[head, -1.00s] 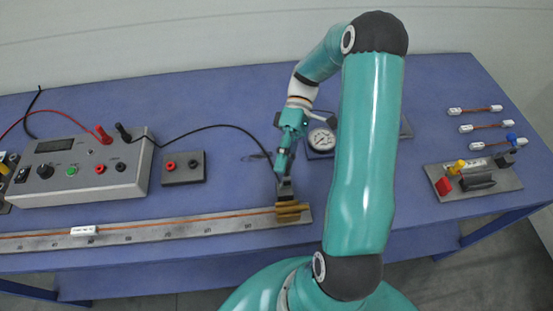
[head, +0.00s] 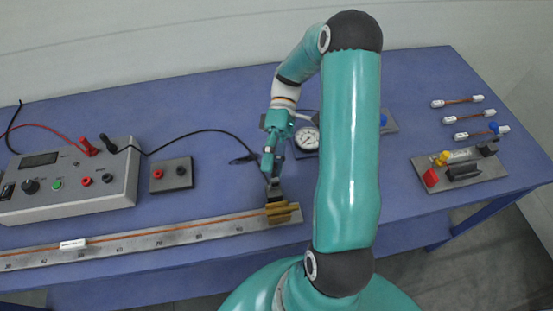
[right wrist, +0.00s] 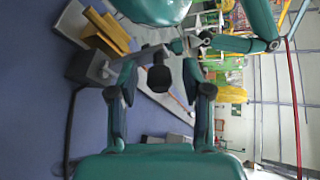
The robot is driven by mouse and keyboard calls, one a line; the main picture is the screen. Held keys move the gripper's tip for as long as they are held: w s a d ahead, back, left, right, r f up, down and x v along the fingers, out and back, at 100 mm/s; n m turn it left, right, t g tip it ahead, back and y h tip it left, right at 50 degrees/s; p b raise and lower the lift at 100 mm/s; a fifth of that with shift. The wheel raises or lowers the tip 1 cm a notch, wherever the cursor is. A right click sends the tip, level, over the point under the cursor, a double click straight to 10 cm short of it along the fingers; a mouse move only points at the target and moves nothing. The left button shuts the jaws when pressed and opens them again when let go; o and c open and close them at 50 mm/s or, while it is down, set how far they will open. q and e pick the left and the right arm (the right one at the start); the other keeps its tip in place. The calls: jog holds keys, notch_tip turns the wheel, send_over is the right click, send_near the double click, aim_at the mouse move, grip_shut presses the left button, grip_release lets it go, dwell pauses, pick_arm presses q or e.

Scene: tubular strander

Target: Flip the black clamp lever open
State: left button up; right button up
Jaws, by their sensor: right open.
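My right gripper (head: 270,174) points down at the clamp at the right end of the long scale bar. In the right wrist view its two fingers (right wrist: 160,80) stand apart with a black round knob (right wrist: 159,77) between them, which looks like the end of the clamp lever. I cannot tell whether the fingers touch it. The dark clamp body (right wrist: 88,68) sits beside brass-coloured blocks (head: 283,213). In the head view the gripper hides most of the lever. Part of a teal arm, apparently my left one, shows in the right wrist view; its gripper (right wrist: 180,46) is too small to read.
The scale bar (head: 150,240) runs left along the front edge. A grey meter box (head: 110,190) and a small two-socket block (head: 171,175) stand left. A round gauge (head: 307,138) is behind my right arm. A grey fixture (head: 465,172) stands right. A black cable crosses behind the gripper.

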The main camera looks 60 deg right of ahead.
jog(key=v, duration=0.7)
jog(key=shift+d+r, duration=0.2)
jog(key=shift+d, duration=0.15)
jog(key=shift+r, duration=0.15)
dwell(0.3)
